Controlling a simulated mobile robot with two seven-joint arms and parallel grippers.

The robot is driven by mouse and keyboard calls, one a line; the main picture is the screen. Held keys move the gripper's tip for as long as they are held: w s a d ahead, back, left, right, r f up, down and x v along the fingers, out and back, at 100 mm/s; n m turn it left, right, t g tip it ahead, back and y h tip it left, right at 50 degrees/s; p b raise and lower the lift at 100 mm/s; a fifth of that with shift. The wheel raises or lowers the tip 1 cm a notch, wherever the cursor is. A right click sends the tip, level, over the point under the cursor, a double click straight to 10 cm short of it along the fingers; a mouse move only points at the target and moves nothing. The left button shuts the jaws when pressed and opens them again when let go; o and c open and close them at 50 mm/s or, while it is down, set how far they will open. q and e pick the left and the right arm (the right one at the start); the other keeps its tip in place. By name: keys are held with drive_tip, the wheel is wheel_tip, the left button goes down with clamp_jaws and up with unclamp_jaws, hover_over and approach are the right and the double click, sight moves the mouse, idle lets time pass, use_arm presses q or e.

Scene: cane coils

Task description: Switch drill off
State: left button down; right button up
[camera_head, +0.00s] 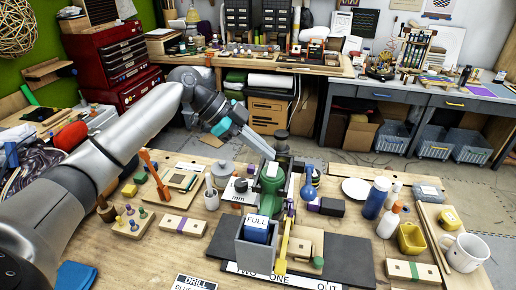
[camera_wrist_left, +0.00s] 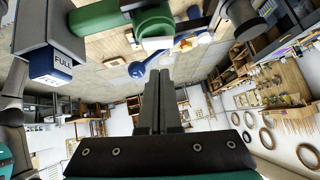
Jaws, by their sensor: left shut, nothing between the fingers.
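A machine with a green body (camera_head: 271,178), which looks like the drill, stands on a dark base on the workbench. In the left wrist view its green cylinder (camera_wrist_left: 96,17) is at the top, with a pale block (camera_wrist_left: 155,40) at its end. A blue ball knob (camera_head: 308,193) is on its right side; a blue ball (camera_wrist_left: 137,70) also shows in the wrist view. My left gripper (camera_head: 268,153) reaches in from the upper left, fingers together and empty, just above and behind the green body. Whether it touches cannot be told. I cannot make out the switch.
A grey bin holds a blue box marked FULL (camera_head: 257,229) in front. A dark mat (camera_head: 345,262) lies under it. A white mug (camera_head: 465,252), blue bottle (camera_head: 376,198) and yellow cup (camera_head: 411,238) stand at right. Wooden blocks and a grey lidded pot (camera_head: 223,173) are at left.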

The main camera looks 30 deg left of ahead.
use_arm(q)
drive_tip(key=b+v, duration=0.2)
drive_tip(key=v, duration=0.8)
drive_tip(key=shift+r+b, duration=0.3)
drive_tip(key=shift+r, duration=0.05)
use_arm(e)
drive_tip(key=shift+s+a+f, duration=0.1)
drive_tip(key=shift+a+f, duration=0.05)
drive_tip(key=shift+f, duration=0.75)
